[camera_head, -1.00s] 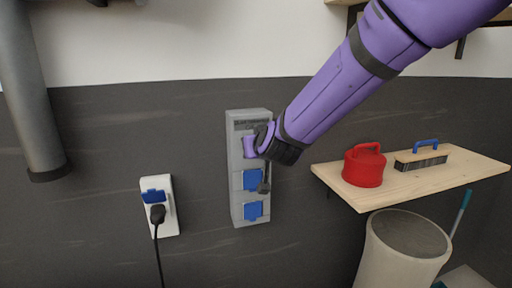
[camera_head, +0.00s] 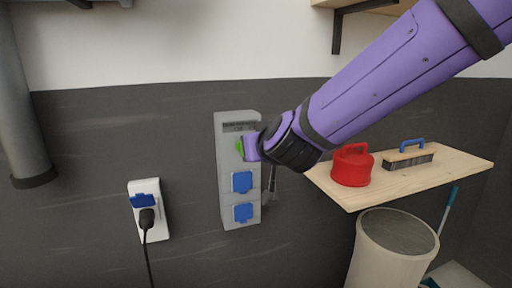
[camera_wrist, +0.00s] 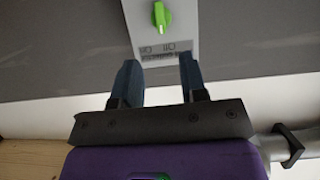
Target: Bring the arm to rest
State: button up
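My gripper (camera_head: 252,147) is in front of the upper part of the grey wall box in the head view. In the wrist view my gripper (camera_wrist: 161,76) has its two dark blue fingers spread wide with nothing between them. A green knob (camera_wrist: 161,16) sits on the grey wall box (camera_wrist: 181,43) beyond the fingertips, apart from them. In the head view the green knob (camera_head: 239,147) shows just left of my gripper, partly hidden by it. The grey wall box (camera_head: 229,205) has two blue socket covers below.
A white socket (camera_head: 153,223) with a black plug and cable is left of the box. A wooden shelf (camera_head: 455,165) at right holds a red lidded container (camera_head: 351,168) and a brush (camera_head: 408,158). A pale bin (camera_head: 385,262) stands below it. A grey pipe (camera_head: 23,100) is at far left.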

jog(key=s+d+r+g, duration=0.35)
jog(key=s+d, duration=0.55)
jog(key=d, duration=0.4)
jog(key=s+d+f+m+g+h, duration=0.2)
jog(key=s+d+m+g+h, duration=0.1)
jog(key=s+d, duration=1)
jog(key=s+g, duration=0.1)
jog(key=s, duration=0.1)
jog(key=shift+s+d+h, duration=0.15)
jog(key=shift+s+h, duration=0.15)
jog(key=shift+s, duration=0.05)
